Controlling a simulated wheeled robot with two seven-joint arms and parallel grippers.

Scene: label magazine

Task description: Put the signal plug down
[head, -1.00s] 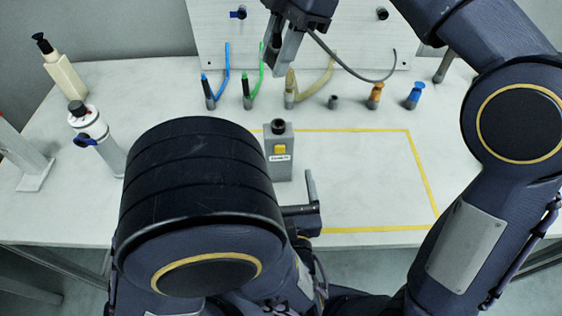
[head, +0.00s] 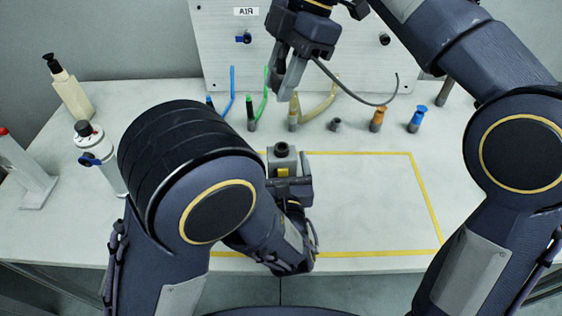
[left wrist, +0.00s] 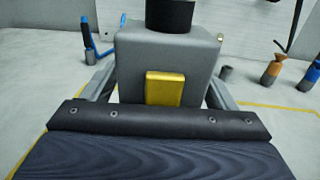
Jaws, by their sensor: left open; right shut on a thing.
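My right gripper (head: 290,82) is shut, up at the back above the holder with the beige tube. A thin grey cable (head: 352,98) runs from it in a loop to the right. The signal plug at the cable's end appears to be in its jaws but is mostly hidden by the fingers. My left gripper (head: 292,188) is open at the grey box (head: 285,158) with a black knob and a yellow button. In the left wrist view the fingers stand on either side of the box (left wrist: 140,60); I cannot tell whether they touch it.
A row of small holders runs along the back, with a bare grey one (head: 335,125), an orange plug (head: 377,118) and a blue plug (head: 415,118). Bottles (head: 68,90) stand at left. The yellow-outlined area (head: 370,200) right of the box is clear.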

